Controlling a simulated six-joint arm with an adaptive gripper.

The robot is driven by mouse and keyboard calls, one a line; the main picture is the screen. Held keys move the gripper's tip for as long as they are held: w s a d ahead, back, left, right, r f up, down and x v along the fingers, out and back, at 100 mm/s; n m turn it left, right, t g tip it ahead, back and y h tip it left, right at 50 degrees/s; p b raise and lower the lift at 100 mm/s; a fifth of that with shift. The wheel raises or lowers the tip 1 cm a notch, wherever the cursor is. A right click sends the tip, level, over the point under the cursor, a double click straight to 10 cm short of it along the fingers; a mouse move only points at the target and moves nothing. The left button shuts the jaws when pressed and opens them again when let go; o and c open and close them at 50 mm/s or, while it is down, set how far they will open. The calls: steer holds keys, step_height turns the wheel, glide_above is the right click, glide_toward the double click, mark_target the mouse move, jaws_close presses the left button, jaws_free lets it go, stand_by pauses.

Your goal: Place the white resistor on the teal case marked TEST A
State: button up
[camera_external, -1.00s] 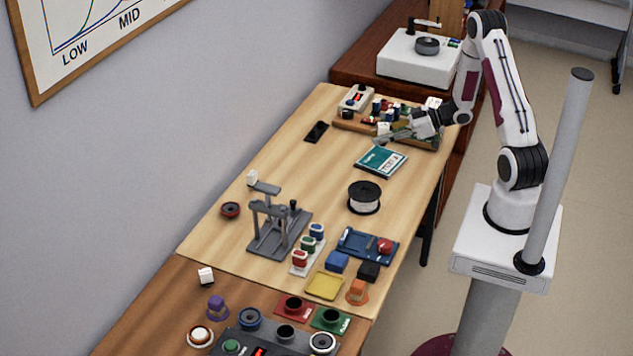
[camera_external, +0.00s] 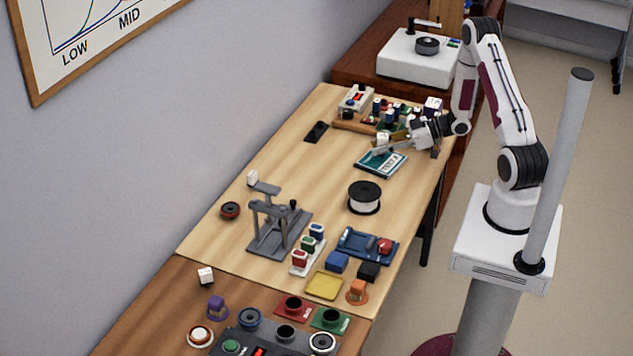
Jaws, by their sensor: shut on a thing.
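The teal case (camera_external: 371,166) with a white label lies flat on the light wooden table, towards its far right part. My gripper (camera_external: 385,145) reaches in from the right, just above the far edge of the case. It is shut on a small white block, which I take to be the white resistor (camera_external: 382,137), at its fingertips. The fingers partly cover the far part of the case. I cannot tell whether the white resistor touches the case. The lettering on the label is too small to read surely.
A board crowded with small coloured parts (camera_external: 346,125) stands just behind my gripper. A black phone-like slab (camera_external: 317,132) lies to the left. A wire spool (camera_external: 364,197) stands nearer the camera. The table left of the case is clear.

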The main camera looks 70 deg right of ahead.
steer(key=shift+f, duration=0.95)
steer(key=shift+f, duration=0.15)
steer(key=o, duration=1.2)
steer(key=shift+c, duration=0.2)
steer(key=shift+v, duration=6.05)
steer(key=shift+w, duration=0.1)
